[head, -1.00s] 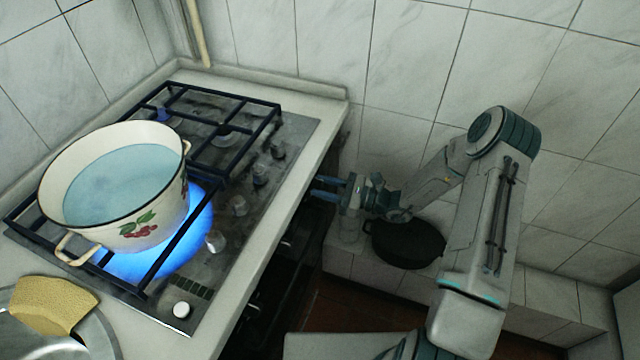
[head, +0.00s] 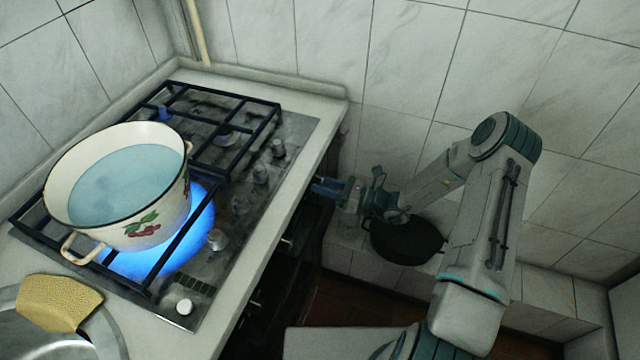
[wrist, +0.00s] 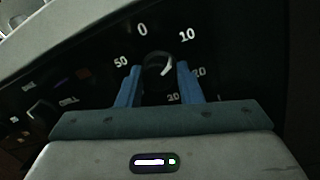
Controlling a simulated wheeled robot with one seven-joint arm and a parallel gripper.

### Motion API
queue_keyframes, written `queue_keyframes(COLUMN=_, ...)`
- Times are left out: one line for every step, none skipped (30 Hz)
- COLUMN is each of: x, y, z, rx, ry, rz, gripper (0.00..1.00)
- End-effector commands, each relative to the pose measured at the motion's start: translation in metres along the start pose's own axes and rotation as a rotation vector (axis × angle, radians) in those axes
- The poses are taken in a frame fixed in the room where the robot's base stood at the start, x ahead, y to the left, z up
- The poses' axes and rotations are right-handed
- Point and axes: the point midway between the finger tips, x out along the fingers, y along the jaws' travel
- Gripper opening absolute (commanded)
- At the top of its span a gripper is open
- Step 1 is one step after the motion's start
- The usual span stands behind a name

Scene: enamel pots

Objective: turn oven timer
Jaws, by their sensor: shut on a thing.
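The oven timer knob (wrist: 158,66) is a dark round knob with a pale curved edge, on the black oven panel. White numbers, among them 0, 10 and 50, ring it. My gripper (wrist: 157,80) has its blue fingers on either side of the knob and is shut on it. In the head view my gripper (head: 322,186) reaches the oven front just below the counter edge, where the counter hides the knob. Part of the dial's lower side is hidden by my gripper in the wrist view.
A white enamel pot (head: 122,185) of bluish liquid stands over a lit blue flame on the hob (head: 290,130). A yellow sponge (head: 60,302) rests at a metal basin, lower left. A black pan (head: 405,243) lies below my wrist. Another knob (wrist: 40,112) is left of the timer.

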Motion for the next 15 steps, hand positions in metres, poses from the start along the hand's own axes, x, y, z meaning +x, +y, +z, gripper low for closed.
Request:
queue_keyframes(x=0.0013, y=-0.0035, z=0.0088, rx=-0.011, ry=-0.016, rz=-0.005, gripper=0.1)
queue_keyframes(x=0.0014, y=-0.0035, z=0.0088, rx=-0.011, ry=-0.016, rz=-0.005, gripper=0.1)
queue_keyframes(x=0.0014, y=-0.0035, z=0.0088, rx=-0.011, ry=-0.016, rz=-0.005, gripper=0.1)
queue_keyframes(x=0.0014, y=-0.0035, z=0.0088, rx=-0.012, ry=-0.016, rz=-0.005, gripper=0.1)
queue_keyframes(x=0.0014, y=-0.0035, z=0.0089, rx=-0.012, ry=-0.016, rz=-0.005, gripper=0.1)
queue_keyframes(x=0.0013, y=-0.0035, z=0.0089, rx=-0.012, ry=-0.016, rz=-0.005, gripper=0.1)
queue_keyframes(x=0.0013, y=-0.0035, z=0.0088, rx=-0.012, ry=-0.016, rz=-0.005, gripper=0.38)
queue_keyframes(x=0.0013, y=-0.0036, z=0.0087, rx=-0.012, ry=-0.016, rz=-0.005, gripper=0.47)
queue_keyframes(x=0.0013, y=-0.0034, z=0.0081, rx=-0.011, ry=-0.014, rz=-0.005, gripper=0.53)
queue_keyframes(x=0.0013, y=-0.0031, z=0.0074, rx=-0.01, ry=-0.013, rz=-0.004, gripper=0.53)
queue_keyframes(x=0.0013, y=-0.0027, z=0.0067, rx=-0.009, ry=-0.012, rz=-0.004, gripper=0.53)
queue_keyframes(x=0.0013, y=-0.0024, z=0.0059, rx=-0.008, ry=-0.011, rz=-0.003, gripper=0.53)
queue_keyframes(x=0.0013, y=-0.0022, z=0.0054, rx=-0.008, ry=-0.01, rz=-0.003, gripper=0.53)
queue_keyframes(x=0.0013, y=-0.002, z=0.005, rx=-0.007, ry=-0.01, rz=-0.003, gripper=0.53)
queue_keyframes(x=0.0011, y=-0.0019, z=0.0045, rx=-0.007, ry=-0.009, rz=-0.003, gripper=0.53)
